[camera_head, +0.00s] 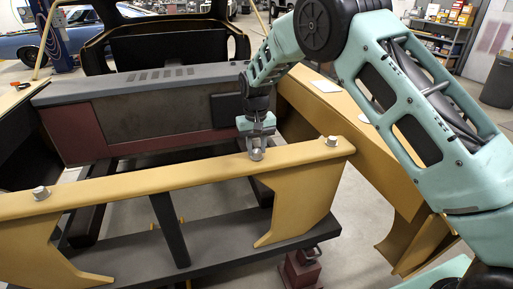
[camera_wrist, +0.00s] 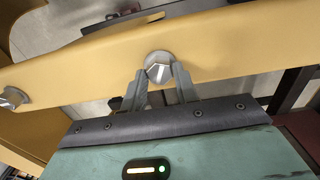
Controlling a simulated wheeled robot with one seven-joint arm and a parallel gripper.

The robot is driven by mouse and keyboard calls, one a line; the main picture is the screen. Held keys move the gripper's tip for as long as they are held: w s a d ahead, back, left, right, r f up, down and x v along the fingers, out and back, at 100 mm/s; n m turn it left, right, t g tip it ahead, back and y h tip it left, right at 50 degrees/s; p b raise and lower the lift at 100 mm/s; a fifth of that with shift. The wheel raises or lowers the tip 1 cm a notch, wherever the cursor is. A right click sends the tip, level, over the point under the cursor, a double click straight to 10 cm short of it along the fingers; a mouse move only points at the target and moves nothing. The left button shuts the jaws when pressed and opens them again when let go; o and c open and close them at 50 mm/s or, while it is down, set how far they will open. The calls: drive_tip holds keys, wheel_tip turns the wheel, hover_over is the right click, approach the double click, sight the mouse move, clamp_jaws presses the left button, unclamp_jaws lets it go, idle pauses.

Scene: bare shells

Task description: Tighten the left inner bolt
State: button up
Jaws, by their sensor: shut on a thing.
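A yellow crossbeam (camera_head: 150,178) runs across the head view and carries silver hex bolts on its top. One bolt (camera_head: 41,193) stands near the left, and another (camera_head: 331,141) near the right end. My gripper (camera_head: 256,146) points down at a bolt right of the beam's middle, largely hidden there by the fingers. In the wrist view my gripper (camera_wrist: 159,78) has its fingers shut on both sides of this bolt's hex head (camera_wrist: 157,67), which sits on a round flange on the beam. A second bolt (camera_wrist: 12,98) shows at the left edge of the wrist view, apart from my gripper.
A grey and dark red panel (camera_head: 140,120) stands behind the beam. A yellow side rail (camera_head: 330,110) runs along the right beneath my arm. A dark lower shelf (camera_head: 215,232) lies under the beam. A car shell and a blue car (camera_head: 35,47) stand behind.

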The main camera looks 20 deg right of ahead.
sight(256, 150)
drive_tip(key=m, duration=0.6)
drive_tip(key=shift+w+r, duration=0.15)
drive_tip(key=shift+r, duration=0.1)
drive_tip(key=m, duration=0.6)
drive_tip(key=shift+m, duration=0.4)
drive_tip(key=shift+p, duration=0.3)
drive_tip(key=o, duration=1)
drive_tip(key=shift+f, duration=0.1)
wheel_tip(256, 150, up, 17)
drive_tip(key=b, duration=0.3)
drive_tip(key=shift+r, duration=0.2)
